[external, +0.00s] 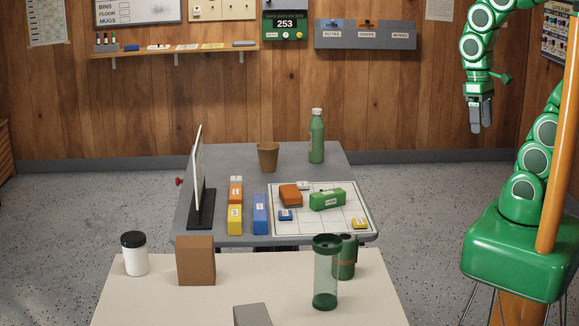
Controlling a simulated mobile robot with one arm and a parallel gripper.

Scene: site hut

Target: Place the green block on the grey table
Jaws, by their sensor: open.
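The green block (327,199) lies on a white grid board (310,226) on the grey table (222,180). It is at the board's upper right, beside an orange-brown block (290,195). A small blue block (285,215), a small yellow block (360,223) and a small white block (303,185) are on the same board. My gripper (477,130) hangs open and empty, pointing down, at the upper right, well away from the table and the blocks.
A green bottle (316,140) and a brown cup (268,156) stand at the table's back. Left of the board are a blue block (260,215), yellow and orange blocks, and an upright panel (196,170). A cream table (250,275) with containers stands in front.

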